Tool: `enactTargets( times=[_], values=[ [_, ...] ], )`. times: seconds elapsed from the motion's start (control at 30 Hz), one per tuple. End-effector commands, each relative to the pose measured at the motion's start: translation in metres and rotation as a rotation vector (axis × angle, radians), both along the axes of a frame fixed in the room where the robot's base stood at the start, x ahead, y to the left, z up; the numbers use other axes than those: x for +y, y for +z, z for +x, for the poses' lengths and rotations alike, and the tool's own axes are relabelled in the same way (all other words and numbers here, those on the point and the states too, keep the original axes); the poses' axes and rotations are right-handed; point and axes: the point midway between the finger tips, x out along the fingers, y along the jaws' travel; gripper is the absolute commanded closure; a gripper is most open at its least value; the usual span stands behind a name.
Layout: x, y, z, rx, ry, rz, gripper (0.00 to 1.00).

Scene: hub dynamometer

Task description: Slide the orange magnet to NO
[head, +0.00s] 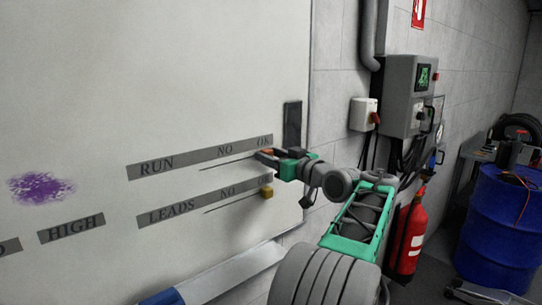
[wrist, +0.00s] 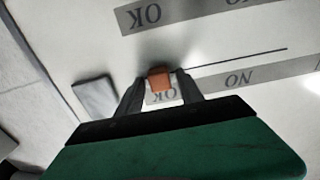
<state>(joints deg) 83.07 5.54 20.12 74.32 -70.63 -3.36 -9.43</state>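The orange magnet (wrist: 159,77) shows in the wrist view between my fingertips, at the OK end of a thin line. In the head view the magnet (head: 267,152) sits just below the OK of the RUN strip (head: 157,166), partly hidden by my gripper (head: 263,156). My gripper reaches in from the right. Its fingers stand one on each side of the magnet in the wrist view (wrist: 159,80), with a small gap seeming to show, so it looks open around it. The NO label (head: 225,150) lies left of the magnet; in the upside-down wrist view NO (wrist: 238,79) is to the right.
A yellow magnet (head: 266,192) sits at the right end of the LEADS strip (head: 172,213), below my gripper. A dark plate (head: 292,124) is on the board's right edge. A fire extinguisher (head: 408,238) and blue drum (head: 500,225) stand right. The line left of the magnet is clear.

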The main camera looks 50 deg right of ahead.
Motion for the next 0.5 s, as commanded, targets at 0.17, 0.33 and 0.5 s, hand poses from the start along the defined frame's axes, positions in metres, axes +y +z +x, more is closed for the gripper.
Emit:
enactTargets(
  times=[0.17, 0.33, 0.5],
  values=[
    [0.0001, 0.0000, -0.0001, 0.000, 0.000, 0.000, 0.71],
    [0.0001, 0.0000, -0.0002, 0.000, 0.000, 0.000, 0.85],
    [0.0002, 0.0000, -0.0002, 0.000, 0.000, 0.000, 0.99]
  ],
)
